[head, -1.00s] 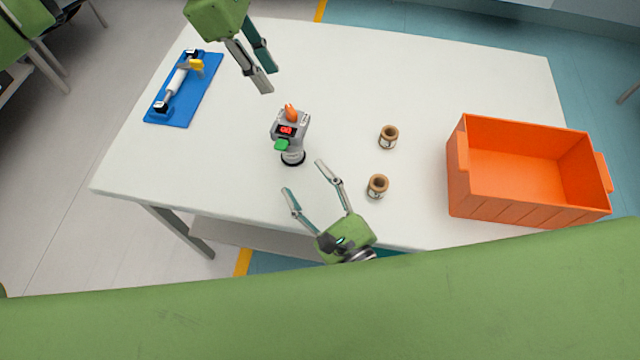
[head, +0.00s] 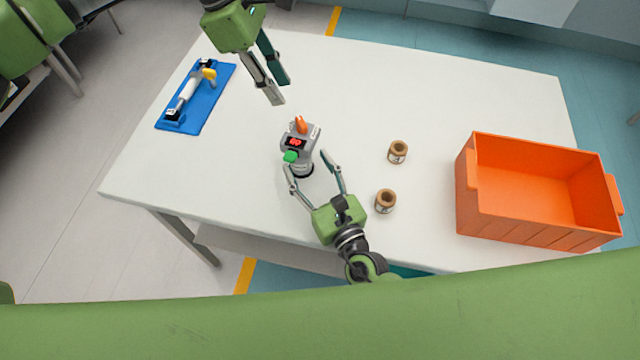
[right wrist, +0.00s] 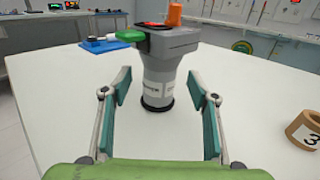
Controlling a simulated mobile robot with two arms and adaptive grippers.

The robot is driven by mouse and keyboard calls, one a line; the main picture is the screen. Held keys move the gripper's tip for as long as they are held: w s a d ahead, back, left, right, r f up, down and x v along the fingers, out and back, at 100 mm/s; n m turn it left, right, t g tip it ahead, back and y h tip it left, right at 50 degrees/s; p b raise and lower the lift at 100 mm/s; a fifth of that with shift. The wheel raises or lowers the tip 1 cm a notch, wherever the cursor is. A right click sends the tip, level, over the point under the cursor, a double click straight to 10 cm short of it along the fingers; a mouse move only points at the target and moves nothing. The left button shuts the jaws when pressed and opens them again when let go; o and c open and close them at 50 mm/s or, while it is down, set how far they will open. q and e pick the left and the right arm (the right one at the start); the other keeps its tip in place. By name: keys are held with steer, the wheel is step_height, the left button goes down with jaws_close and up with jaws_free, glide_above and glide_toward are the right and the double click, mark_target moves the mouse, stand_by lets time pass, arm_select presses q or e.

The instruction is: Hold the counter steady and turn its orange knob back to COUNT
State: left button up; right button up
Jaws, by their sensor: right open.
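The counter (head: 313,141) stands upright on the white table, grey with a red-lit display (head: 295,142) and a green part (head: 291,156). I cannot read the knob's setting. My right gripper (head: 308,165) is open, its fingers on either side of the counter's round lower column (right wrist: 158,85), with gaps showing on both sides in the right wrist view. My left gripper (head: 281,91) is open and empty, above the table behind the counter.
Two brown spools, one farther back (head: 397,152) and one nearer (head: 385,201), stand right of the counter; the nearer is close to my right gripper. An orange crate (head: 530,238) is at the right. A blue board (head: 212,98) with a white roller lies at the far left.

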mark_target(305, 161)
steer(key=x, duration=0.5)
steer(key=c, duration=1.3)
